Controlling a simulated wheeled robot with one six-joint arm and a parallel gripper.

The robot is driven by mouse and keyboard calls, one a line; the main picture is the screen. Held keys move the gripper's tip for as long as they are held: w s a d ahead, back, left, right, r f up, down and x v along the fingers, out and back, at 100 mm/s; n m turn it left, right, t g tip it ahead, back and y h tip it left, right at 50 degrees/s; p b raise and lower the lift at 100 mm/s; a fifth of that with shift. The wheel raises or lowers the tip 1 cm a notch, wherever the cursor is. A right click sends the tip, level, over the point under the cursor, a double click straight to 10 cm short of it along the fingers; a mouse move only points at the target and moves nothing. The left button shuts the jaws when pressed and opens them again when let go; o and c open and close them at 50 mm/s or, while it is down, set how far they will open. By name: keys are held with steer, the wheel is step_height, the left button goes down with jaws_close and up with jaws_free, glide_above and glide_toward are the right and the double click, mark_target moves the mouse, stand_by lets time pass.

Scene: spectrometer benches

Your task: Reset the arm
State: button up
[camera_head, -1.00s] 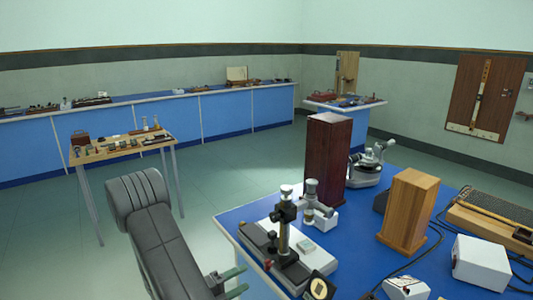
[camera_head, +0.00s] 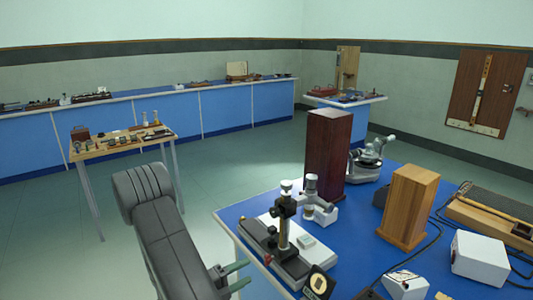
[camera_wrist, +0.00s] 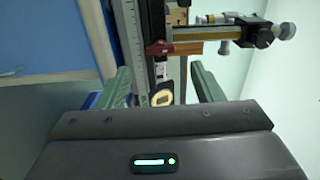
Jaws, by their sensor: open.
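My gripper (camera_head: 236,276) shows at the bottom of the head view, at the near left edge of the blue-topped bench (camera_head: 345,226). My dark grey arm rises to its left. In the wrist view my gripper (camera_wrist: 162,78) has its two green fingers spread apart with nothing held between them. A black-and-white instrument with an upright column (camera_head: 285,222) stands on the bench beyond the fingers. It also shows ahead of the fingers in the wrist view (camera_wrist: 127,40). Most of the gripper body is hidden in the head view.
A dark red wooden block (camera_head: 327,150) and a lighter wooden block (camera_head: 408,207) stand upright on the bench. White boxes (camera_head: 480,257) and cables lie at right. A small table (camera_head: 120,148) with small items stands left, with open floor (camera_head: 235,170) between.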

mark_target(265, 261)
steer(key=p+x, duration=0.1)
steer(key=x, duration=0.6)
steer(key=shift+w+d+f+b, duration=0.1)
steer(key=shift+f+b, duration=0.15)
steer(key=shift+b, duration=0.2)
steer(key=m+b, duration=0.2)
steer(key=m, duration=0.1)
steer(key=shift+b, duration=0.4)
steer(key=m+b, duration=0.4)
steer(key=b, duration=0.1)
steer(key=m+b, duration=0.4)
steer(key=b, duration=0.2)
steer(key=shift+m, duration=0.4)
steer(key=m+b, duration=0.2)
steer(key=shift+r+b, duration=0.15)
steer(key=shift+b, duration=0.25)
steer(key=shift+r, duration=0.1)
